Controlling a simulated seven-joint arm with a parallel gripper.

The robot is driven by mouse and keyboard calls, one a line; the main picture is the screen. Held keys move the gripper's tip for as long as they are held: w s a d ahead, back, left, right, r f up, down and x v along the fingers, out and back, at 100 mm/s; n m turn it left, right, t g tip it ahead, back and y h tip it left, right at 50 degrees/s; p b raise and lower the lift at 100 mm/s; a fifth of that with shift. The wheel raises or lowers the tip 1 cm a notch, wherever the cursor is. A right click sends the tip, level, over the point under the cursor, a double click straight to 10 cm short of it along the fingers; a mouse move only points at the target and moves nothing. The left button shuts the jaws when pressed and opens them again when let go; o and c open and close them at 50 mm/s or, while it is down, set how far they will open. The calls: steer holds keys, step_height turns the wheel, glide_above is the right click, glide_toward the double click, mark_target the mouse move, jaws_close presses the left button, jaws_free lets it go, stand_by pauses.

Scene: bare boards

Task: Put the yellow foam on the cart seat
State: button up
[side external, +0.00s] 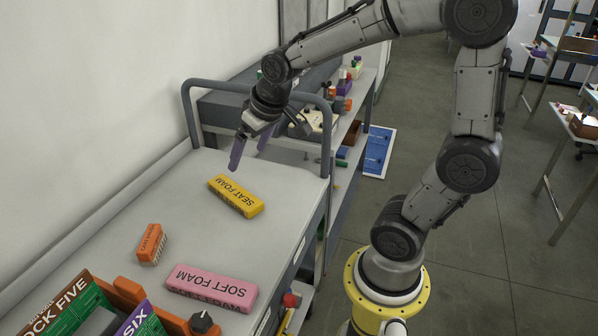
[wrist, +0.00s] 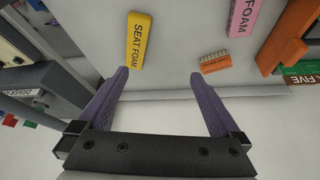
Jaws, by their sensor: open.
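The yellow foam (side external: 236,195), a block lettered "SEAT FOAM", lies flat on the pale cart top, which I take to be the cart seat (side external: 200,215), though I cannot be sure. In the wrist view the yellow foam (wrist: 139,40) lies beyond my fingertips, between their lines and nearer the left finger. My gripper (side external: 250,160) has purple fingers, is open and empty, and hangs above the cart top near the wall side of the foam, apart from it. In the wrist view my gripper (wrist: 168,75) spreads its fingers wide.
A pink "SOFT FOAM" block (side external: 211,288) and a small orange brush (side external: 151,244) lie on the cart top. An orange-trimmed box (side external: 125,293) with labelled panels is at the front left. A grey rail (side external: 190,115) borders the far end, with cluttered shelves beyond.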

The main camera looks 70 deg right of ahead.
steer(key=s+a+r+n, duration=0.1)
steer(key=s+a, duration=0.2)
steer(key=s, duration=0.5)
steer(key=s+a+r+n+y, duration=0.1)
steer(key=s+a, duration=0.3)
steer(key=s, duration=0.4)
steer(key=shift+s+r+n+t, duration=0.25)
steer(key=shift+r+n+t, duration=0.05)
steer(key=shift+r+t, duration=0.15)
